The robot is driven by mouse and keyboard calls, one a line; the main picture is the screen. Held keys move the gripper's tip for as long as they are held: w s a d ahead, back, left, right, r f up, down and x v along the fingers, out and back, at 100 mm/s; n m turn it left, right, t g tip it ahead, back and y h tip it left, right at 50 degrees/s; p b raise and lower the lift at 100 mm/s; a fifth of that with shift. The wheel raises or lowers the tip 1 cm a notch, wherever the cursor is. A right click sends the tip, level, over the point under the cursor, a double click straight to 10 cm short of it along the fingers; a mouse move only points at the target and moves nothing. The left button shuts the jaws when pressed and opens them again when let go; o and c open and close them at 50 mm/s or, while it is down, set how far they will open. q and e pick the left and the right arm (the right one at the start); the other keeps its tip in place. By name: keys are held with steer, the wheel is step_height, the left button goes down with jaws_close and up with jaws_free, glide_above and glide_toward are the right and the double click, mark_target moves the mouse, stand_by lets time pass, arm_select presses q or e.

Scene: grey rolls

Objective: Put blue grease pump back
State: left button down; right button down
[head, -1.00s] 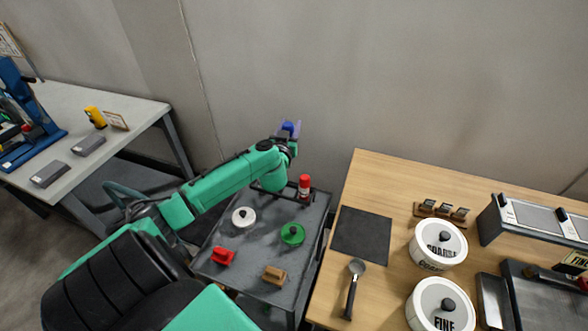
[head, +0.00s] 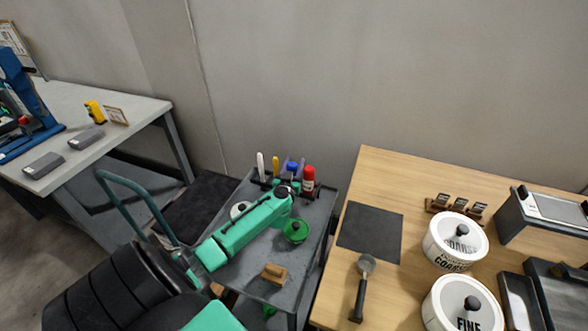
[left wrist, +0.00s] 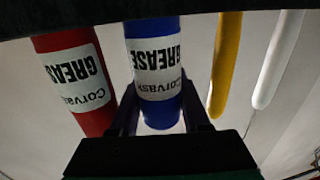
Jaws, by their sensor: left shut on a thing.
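The blue grease pump (head: 292,167) stands roughly upright among the rack's tubes at the back of the grey cart. In the left wrist view the blue pump (left wrist: 156,60) shows its white GREASE label, with my left gripper (left wrist: 160,108) shut around it. In the head view my left gripper (head: 288,184) is low at the back of the cart, partly hidden by its own arm. The red grease pump (head: 308,180) stands close to the right of the blue one. A dark rack bar (left wrist: 230,6) crosses the blue pump's far end; I cannot tell whether it is fully seated. My right gripper is not in view.
A yellow tube (head: 276,166) and a white tube (head: 261,166) stand left of the blue pump. A green lidded pot (head: 296,231) and a brown block (head: 273,273) sit on the cart. The wooden table (head: 385,187) is at the right.

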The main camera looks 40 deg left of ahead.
arm_select(q)
steer(key=shift+w+a, duration=0.15)
steer(key=c, duration=0.7)
jaws_free()
steer(key=shift+o, duration=0.2)
steer(key=shift+r, duration=0.1)
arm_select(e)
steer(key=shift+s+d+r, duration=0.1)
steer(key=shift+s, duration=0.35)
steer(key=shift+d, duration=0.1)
arm_select(q)
steer(key=shift+s+d, duration=0.3)
steer(key=shift+s, duration=0.1)
steer(key=p+v, duration=0.2)
steer(key=v, duration=0.9)
steer(key=shift+s, duration=0.2)
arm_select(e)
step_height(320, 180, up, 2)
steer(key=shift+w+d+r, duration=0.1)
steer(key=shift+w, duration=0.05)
